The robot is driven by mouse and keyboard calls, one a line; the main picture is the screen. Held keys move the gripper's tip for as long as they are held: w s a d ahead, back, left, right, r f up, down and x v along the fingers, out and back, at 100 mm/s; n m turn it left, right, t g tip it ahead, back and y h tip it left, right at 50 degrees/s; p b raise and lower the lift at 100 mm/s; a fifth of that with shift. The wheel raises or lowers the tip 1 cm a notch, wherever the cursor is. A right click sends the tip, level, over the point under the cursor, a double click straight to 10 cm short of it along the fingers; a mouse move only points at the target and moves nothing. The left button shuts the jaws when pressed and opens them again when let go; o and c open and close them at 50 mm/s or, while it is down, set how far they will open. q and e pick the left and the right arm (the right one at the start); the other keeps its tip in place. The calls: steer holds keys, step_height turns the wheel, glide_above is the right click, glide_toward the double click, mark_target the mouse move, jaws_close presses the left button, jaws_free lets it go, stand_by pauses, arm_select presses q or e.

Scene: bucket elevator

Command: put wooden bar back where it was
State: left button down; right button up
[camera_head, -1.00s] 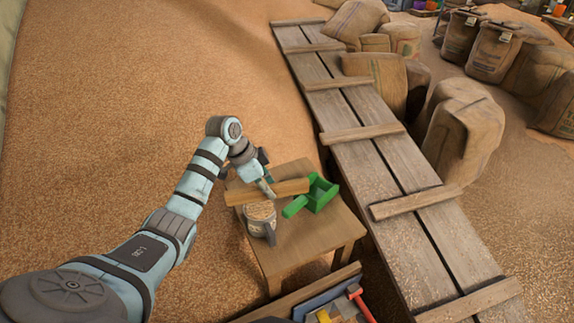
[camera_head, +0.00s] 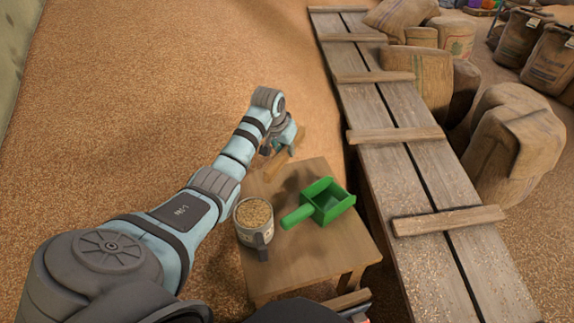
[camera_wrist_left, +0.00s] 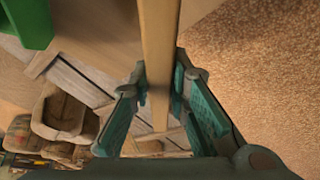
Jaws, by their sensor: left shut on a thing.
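My left gripper (camera_head: 283,152) is at the far end of the small wooden table (camera_head: 315,245). It is shut on the wooden bar (camera_head: 286,163), partly hidden behind the gripper and arm in the head view. In the left wrist view the bar (camera_wrist_left: 159,55) runs lengthwise between the two fingers of the gripper (camera_wrist_left: 160,85). I cannot tell whether the bar touches the table. A mug full of grain (camera_head: 255,222) stands upright at the table's left side, clear of the bar. My right gripper does not show.
A green scoop (camera_head: 325,203) lies on the table right of the mug. It also shows in the left wrist view (camera_wrist_left: 28,22). A plank walkway (camera_head: 405,160) runs along the right, with sacks (camera_head: 515,150) beyond. Grain (camera_head: 150,110) covers the ground at left.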

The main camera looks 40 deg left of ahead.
mark_target(288, 170)
arm_select(q)
steer(key=x, duration=0.3)
steer(key=s+b+x, duration=0.1)
steer(key=x, duration=0.1)
steer(key=shift+w+d+f, duration=0.15)
steer(key=shift+d+f, duration=0.1)
steer(key=shift+f, duration=0.35)
steer(key=shift+s, duration=0.3)
steer(key=c, duration=1.5)
jaws_free()
steer(key=shift+w, duration=0.1)
steer(key=shift+c, duration=0.2)
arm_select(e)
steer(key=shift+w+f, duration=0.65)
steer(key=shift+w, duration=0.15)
arm_select(q)
steer(key=p+v, duration=0.4)
steer(key=v, duration=0.8)
steer(key=shift+r, duration=0.25)
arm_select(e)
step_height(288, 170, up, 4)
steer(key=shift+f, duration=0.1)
